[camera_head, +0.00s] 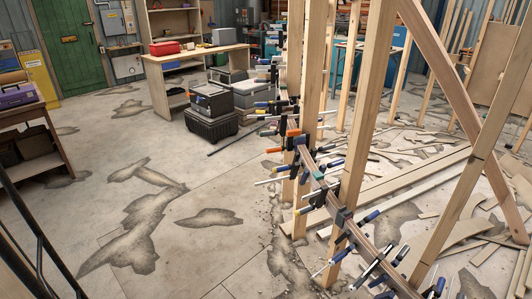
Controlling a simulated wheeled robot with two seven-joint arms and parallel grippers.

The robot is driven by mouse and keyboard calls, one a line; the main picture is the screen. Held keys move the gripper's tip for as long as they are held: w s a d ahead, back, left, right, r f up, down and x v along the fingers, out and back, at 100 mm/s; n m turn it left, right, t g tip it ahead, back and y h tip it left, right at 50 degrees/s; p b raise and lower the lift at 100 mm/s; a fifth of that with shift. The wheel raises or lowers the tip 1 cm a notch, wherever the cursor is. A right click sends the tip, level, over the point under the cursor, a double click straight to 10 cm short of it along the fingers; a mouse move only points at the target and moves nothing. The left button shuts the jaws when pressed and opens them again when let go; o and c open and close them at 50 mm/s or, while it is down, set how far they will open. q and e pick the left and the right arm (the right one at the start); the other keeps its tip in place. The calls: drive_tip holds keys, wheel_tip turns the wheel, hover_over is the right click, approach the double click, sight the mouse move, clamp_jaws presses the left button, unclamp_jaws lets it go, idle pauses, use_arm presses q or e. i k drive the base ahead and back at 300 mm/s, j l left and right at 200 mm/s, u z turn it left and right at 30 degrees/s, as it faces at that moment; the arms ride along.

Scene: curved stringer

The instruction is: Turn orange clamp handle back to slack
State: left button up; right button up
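A curved wooden stringer (331,198) winds down along upright wooden posts, with several bar clamps along it. Most clamp handles are blue, black or white. One orange handle (273,150) sticks out to the left of the stringer, near the middle of the picture. Another orange part (293,133) shows just above it against a post; I cannot tell whether both belong to one clamp. The orange handle's turn position and tightness are too small to tell. Neither of my grippers is in view.
Wooden posts (358,110) and a diagonal brace (450,80) stand around the stringer. Loose boards (400,188) and scraps lie at right. Black cases (211,122) and a workbench (193,56) stand behind. Black rails (42,235) cross the lower left. The cracked floor at left is mostly clear.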

sight(291, 135)
drive_tip(key=i+j+z, duration=0.15)
drive_tip(key=i, duration=0.4)
drive_tip(key=i+z, duration=0.15)
drive_tip(key=i, duration=0.45)
drive_tip(key=j, duration=0.1)
